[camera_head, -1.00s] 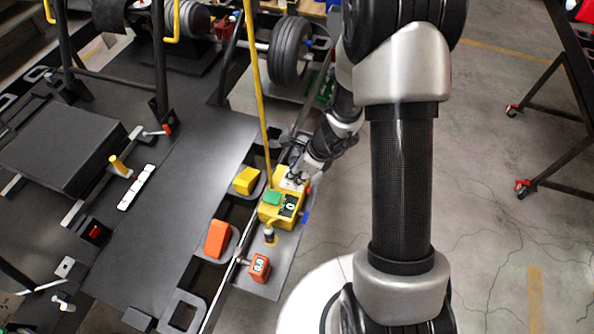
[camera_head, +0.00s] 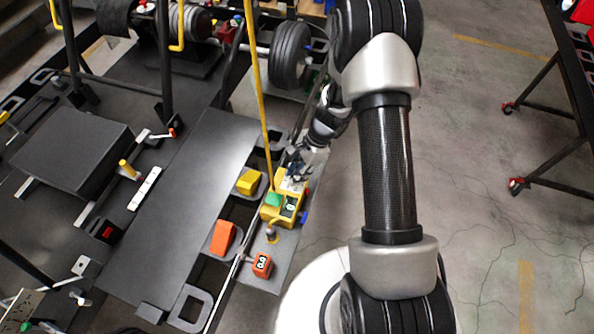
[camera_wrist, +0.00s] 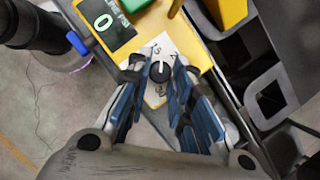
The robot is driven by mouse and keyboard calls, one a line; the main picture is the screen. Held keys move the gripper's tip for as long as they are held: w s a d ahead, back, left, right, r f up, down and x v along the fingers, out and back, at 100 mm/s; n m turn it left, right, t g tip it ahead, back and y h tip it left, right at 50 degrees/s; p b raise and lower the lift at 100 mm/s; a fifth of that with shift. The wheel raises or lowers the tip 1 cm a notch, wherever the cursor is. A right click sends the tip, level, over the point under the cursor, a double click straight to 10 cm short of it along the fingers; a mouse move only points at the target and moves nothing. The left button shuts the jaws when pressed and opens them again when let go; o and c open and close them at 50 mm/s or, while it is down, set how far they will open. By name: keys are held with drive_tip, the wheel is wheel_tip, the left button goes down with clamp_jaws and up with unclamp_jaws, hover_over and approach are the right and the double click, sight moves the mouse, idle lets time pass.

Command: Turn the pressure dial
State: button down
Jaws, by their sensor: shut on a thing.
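The pressure dial (camera_wrist: 160,71) is a small round black knob with a light pointer line, on a white plate (camera_wrist: 152,97) with printed marks. The plate sits at the end of a yellow box (camera_wrist: 185,42); in the head view the yellow box (camera_head: 271,213) stands on a narrow grey shelf. My gripper (camera_wrist: 160,65) has its blue-grey fingers on either side of the knob, closed on it. In the head view my gripper (camera_head: 293,166) reaches down to the far end of the box and hides the dial.
The box also carries a green button (camera_head: 274,199) and a black display reading 0 (camera_wrist: 106,24). A yellow pole (camera_head: 255,90) rises close beside my gripper. Yellow (camera_head: 249,182) and orange (camera_head: 223,238) wedge blocks lie left of the box. Open floor is on the right.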

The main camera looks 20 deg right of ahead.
drive_tip(key=shift+w+n+g, duration=0.1)
drive_tip(key=shift+n+g, duration=0.3)
drive_tip(key=shift+n, duration=0.6)
drive_tip(key=c, duration=1.4)
unclamp_jaws()
drive_tip(key=shift+r, duration=0.1)
drive_tip(key=v, duration=1.1)
drive_tip(key=shift+w+d+r, duration=0.1)
drive_tip(key=shift+d+r, duration=0.05)
drive_tip(key=shift+r, duration=0.25)
